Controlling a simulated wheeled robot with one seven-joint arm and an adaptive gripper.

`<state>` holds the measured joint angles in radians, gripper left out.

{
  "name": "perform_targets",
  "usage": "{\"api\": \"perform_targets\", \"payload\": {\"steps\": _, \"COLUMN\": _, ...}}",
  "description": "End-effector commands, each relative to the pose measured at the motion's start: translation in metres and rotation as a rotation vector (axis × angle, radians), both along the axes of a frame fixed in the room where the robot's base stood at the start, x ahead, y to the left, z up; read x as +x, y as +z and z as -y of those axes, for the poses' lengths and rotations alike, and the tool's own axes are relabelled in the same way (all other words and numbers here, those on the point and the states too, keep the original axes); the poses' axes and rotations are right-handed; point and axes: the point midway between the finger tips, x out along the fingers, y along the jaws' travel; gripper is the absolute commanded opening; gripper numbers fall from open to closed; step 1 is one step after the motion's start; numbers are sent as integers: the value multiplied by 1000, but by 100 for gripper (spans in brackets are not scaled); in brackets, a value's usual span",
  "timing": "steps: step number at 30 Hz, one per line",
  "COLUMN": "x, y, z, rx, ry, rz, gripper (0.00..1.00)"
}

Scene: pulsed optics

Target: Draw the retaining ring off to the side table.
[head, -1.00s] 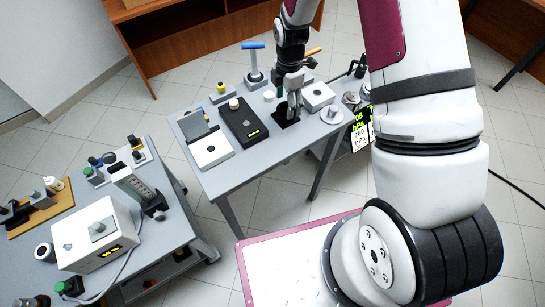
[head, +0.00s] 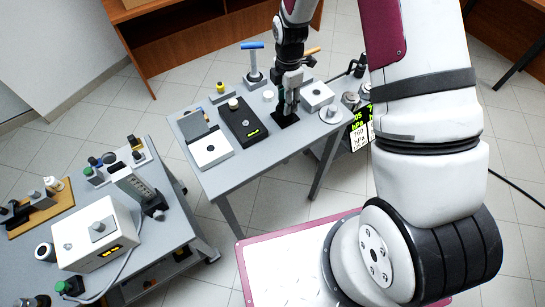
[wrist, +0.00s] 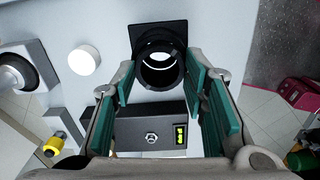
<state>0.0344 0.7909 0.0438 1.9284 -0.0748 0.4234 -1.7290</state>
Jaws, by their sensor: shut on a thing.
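The retaining ring (wrist: 161,70) appears in the wrist view as a dark round ring with a bright opening, between my fingertips. A black square plate (wrist: 149,33) lies behind it. I cannot tell whether the ring touches the plate. My gripper (wrist: 160,78) has green pads on both sides of the ring and is shut on it. In the head view my gripper (head: 288,108) points down over the black plate (head: 285,121) on the grey table (head: 232,176); the ring is too small to make out there.
Close by stand a black box with a green display (head: 243,123), a white block (head: 318,96), a white round cap (wrist: 84,60) and a blue-topped stand (head: 254,66). Another grey table (head: 181,237) at left holds a white instrument (head: 95,236). Floor separates the two tables.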

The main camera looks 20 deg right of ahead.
Motion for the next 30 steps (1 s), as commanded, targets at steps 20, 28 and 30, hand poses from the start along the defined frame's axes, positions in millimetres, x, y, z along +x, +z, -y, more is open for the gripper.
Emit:
{"api": "perform_targets", "payload": {"steps": 20, "x": 0, "y": 49, "z": 0, "rx": 0, "ry": 0, "rz": 1, "gripper": 0}}
{"api": "perform_targets", "payload": {"steps": 28, "x": 0, "y": 49, "z": 0, "rx": 0, "ry": 1, "rz": 0, "gripper": 0}}
{"api": "perform_targets", "payload": {"steps": 30, "x": 0, "y": 49, "z": -2, "rx": 0, "ry": 3, "rz": -1, "gripper": 0}}
